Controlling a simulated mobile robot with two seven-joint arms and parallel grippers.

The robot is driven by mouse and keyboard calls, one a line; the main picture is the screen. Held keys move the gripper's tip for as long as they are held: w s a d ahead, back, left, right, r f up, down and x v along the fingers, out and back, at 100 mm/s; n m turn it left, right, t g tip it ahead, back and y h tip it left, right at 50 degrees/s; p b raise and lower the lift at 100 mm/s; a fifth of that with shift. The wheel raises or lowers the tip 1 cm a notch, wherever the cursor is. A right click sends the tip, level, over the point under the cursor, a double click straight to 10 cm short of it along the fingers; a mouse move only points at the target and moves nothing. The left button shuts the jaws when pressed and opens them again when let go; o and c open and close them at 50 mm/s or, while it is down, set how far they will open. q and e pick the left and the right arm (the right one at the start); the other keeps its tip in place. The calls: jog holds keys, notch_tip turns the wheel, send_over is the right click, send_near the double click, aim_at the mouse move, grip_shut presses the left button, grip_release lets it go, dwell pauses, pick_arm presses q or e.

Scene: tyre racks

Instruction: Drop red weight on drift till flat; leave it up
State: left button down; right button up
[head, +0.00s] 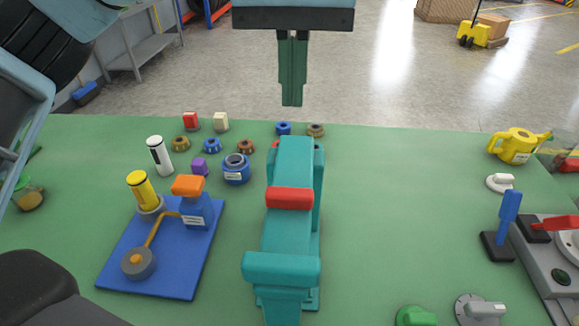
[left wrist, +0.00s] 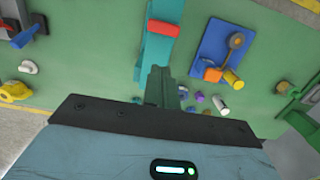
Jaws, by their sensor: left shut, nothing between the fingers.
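A teal stand (head: 290,232) rises from the middle of the green bench. A red block (head: 289,198) sits across its upper face; in the left wrist view the same red block (left wrist: 163,28) crosses the teal stand (left wrist: 156,50). I take it for the red weight. A small red part (head: 276,144) shows beside the stand's far end. I cannot make out the drift. My left gripper (head: 292,103) is shut and empty, fingers down, beyond the far end of the stand; its fingers also show in the left wrist view (left wrist: 164,72). My right gripper is not in view.
A blue board (head: 172,272) with a yellow cylinder and orange-topped block lies left of the stand. Several small rings and blocks (head: 211,146) lie behind it. A blue lever (head: 509,206) and grey machine (head: 550,262) stand right. The bench is clear between stand and lever.

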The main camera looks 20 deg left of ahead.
pick_arm(q)
notch_tip(320, 180, up, 2)
jog(key=shift+w+r, duration=0.1)
jog(key=shift+r, duration=0.15)
dwell(1.0)
